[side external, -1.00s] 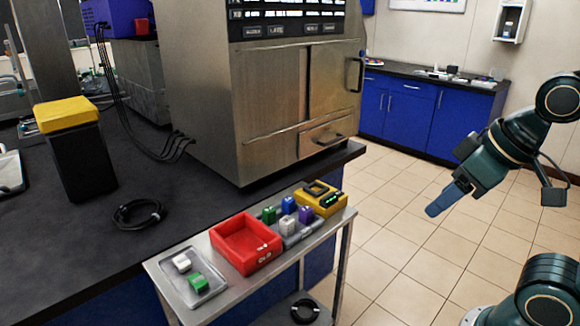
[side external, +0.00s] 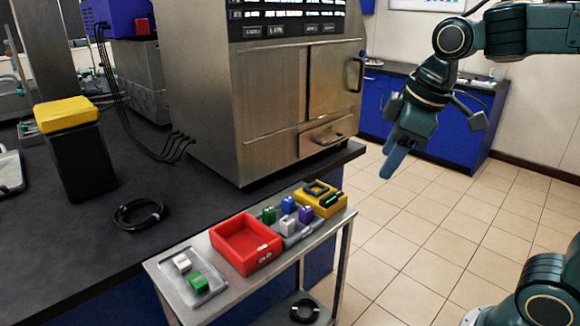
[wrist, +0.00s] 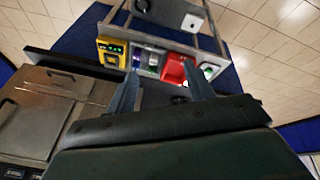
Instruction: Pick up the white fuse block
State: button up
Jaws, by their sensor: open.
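A white fuse block (side external: 182,263) lies on the small metal tray (side external: 212,290) at the near left end of the cart, beside a green block (side external: 198,281). Another white block (side external: 287,225) stands in the grey rack (side external: 302,236) among green, blue and purple blocks. My gripper (side external: 390,163) is in the air right of the cart, above the tiled floor, pointing down and apart from all blocks. In the wrist view my gripper (wrist: 161,69) shows two spread fingers with nothing held between them. The blocks are too small there to tell apart.
A red bin (side external: 273,243) stands between tray and rack. A yellow device (side external: 333,207) sits at the cart's far end. A large steel cabinet (side external: 265,95) rises behind the cart on the dark bench (side external: 200,210). Floor space right of the cart is clear.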

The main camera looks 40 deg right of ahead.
jog(key=w+f+n+g, duration=0.25)
jog(key=w+n, duration=0.35)
jog(key=w, duration=0.7)
jog(key=n+g, duration=0.1)
jog(key=n, duration=0.6)
send_over(287, 219)
notch_tip(287, 219, down, 10)
jog(key=shift+f, duration=0.15)
jog(key=shift+f, duration=0.1)
jog(key=shift+f, duration=4.2)
jog(key=shift+s+f, duration=0.1)
jog(key=shift+f, duration=2.55)
jog(key=c, duration=1.1)
